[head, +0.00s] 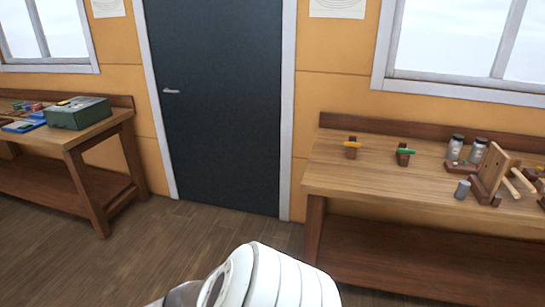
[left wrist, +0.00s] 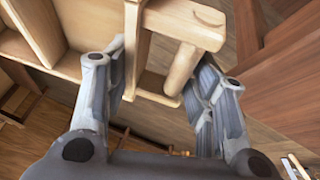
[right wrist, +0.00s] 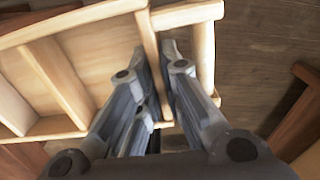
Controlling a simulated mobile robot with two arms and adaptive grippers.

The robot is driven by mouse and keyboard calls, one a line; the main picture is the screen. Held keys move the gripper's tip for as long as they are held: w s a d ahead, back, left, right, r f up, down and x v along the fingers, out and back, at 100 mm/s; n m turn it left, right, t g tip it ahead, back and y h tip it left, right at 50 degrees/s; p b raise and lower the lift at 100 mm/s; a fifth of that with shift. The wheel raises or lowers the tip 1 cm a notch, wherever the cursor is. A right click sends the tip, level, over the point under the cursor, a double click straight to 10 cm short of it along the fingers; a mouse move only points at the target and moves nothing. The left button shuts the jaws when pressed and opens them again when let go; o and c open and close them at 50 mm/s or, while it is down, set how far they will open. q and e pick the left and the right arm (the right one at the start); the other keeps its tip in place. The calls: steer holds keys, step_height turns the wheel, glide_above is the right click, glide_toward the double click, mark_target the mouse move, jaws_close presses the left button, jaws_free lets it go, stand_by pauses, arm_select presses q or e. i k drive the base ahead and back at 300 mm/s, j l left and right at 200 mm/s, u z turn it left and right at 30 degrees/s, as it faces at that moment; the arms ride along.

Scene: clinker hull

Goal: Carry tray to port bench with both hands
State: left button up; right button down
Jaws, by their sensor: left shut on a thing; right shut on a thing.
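The tray is pale wood with low walls and dividers. In the left wrist view its rim (left wrist: 72,66) fills the upper left, with an end handle (left wrist: 183,22) at the top. My left gripper (left wrist: 160,70) has its fingers on either side of this handle part and is shut on it. In the right wrist view the tray wall (right wrist: 90,14) and its compartments lie at the left. The compartments in view look empty. The head view shows neither the tray nor the grippers.
A bench (head: 98,133) with a green box (head: 79,113) and small items stands at the left. Another bench (head: 365,179) at the right holds jars (head: 455,147), small blocks and a wooden stand (head: 492,172). A dark door (head: 215,100) and open floor (head: 165,250) lie between.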

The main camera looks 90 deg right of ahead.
mark_target(380, 178)
steer(key=z, duration=2.3)
steer(key=i+z, duration=0.1)
steer(key=z, duration=1)
steer(key=i+j, duration=0.1)
steer(key=i, duration=0.4)
steer(key=i+j+z, duration=0.1)
steer(key=i, duration=0.4)
